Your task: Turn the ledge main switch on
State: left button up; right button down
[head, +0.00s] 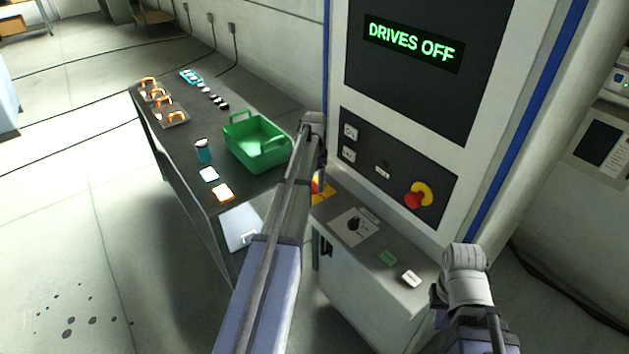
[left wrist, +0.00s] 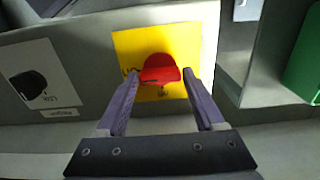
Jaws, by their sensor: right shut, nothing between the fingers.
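The ledge main switch is a red knob (left wrist: 160,70) on a yellow plate (left wrist: 195,38). In the head view its yellow plate (head: 325,193) shows partly behind my left arm on the grey ledge. My left gripper (left wrist: 161,74) has its fingers spread, one on each side of the red knob, with the tips close to it. Contact cannot be made out. Small marks beside the knob are partly hidden and hard to read. My right gripper (head: 437,295) is low at the ledge's right end, shut and empty, mostly hidden by its wrist.
The cabinet above has a red mushroom button (head: 414,198) and a display (head: 412,42) reading DRIVES OFF. A green crate (head: 240,128) stands left.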

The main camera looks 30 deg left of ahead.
aim_at(314, 183)
pick_arm(q)
jog(key=o, duration=0.3)
jog(key=shift+o, duration=0.2)
notch_tip(314, 183, up, 8)
jog(key=p, duration=0.8)
jog(key=shift+f, duration=0.1)
